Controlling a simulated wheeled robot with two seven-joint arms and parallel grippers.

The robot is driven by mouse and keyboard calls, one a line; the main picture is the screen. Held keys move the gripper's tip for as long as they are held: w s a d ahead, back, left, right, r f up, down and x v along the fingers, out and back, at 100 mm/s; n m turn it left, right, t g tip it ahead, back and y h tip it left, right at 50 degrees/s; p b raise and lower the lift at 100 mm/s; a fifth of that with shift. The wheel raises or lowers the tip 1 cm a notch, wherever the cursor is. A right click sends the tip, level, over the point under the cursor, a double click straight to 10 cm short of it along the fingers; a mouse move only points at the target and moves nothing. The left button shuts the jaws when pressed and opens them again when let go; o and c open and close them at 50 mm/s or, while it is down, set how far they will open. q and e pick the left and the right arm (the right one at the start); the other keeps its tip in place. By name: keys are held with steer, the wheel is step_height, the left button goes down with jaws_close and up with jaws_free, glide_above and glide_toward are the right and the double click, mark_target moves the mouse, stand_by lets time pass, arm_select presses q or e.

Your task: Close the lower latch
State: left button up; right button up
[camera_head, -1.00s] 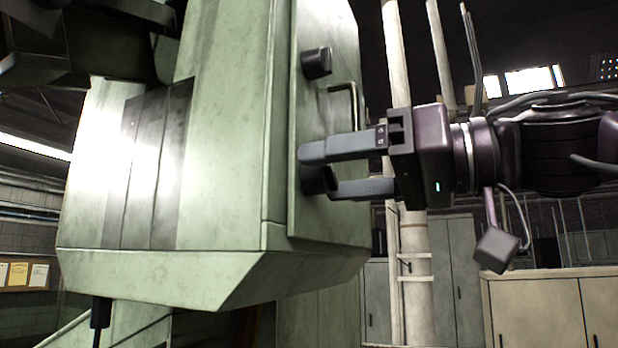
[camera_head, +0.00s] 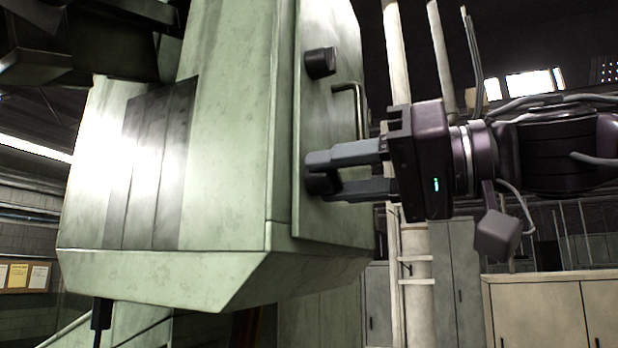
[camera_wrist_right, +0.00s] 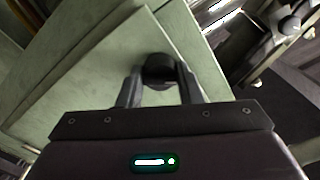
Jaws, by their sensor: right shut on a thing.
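The green machine's side door (camera_head: 335,222) carries two dark round latches. The upper latch (camera_head: 320,63) stands near the door's top left. The lower latch (camera_head: 318,184) is partly hidden by the fingers of my right gripper (camera_head: 325,173). That gripper comes in from the right and is shut on the lower latch. In the right wrist view the lower latch (camera_wrist_right: 159,70) shows as a dark knob between the two fingers. My left gripper is not in view.
A bent metal handle (camera_head: 351,105) sticks out from the door, just above my right gripper. Light pipes (camera_head: 415,265) rise behind the gripper. Beige cabinets (camera_head: 550,310) stand at the lower right. The green machine body (camera_head: 235,150) fills the left and middle.

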jaws_close()
steer(key=shift+n+p, duration=0.3)
steer(key=shift+n, duration=0.8)
steer(key=n+p, duration=0.1)
steer(key=n, duration=0.4)
steer(key=shift+n, duration=0.3)
steer(key=o, duration=1.2)
jaws_free()
steer(key=b+v, duration=0.1)
steer(key=v, duration=0.7)
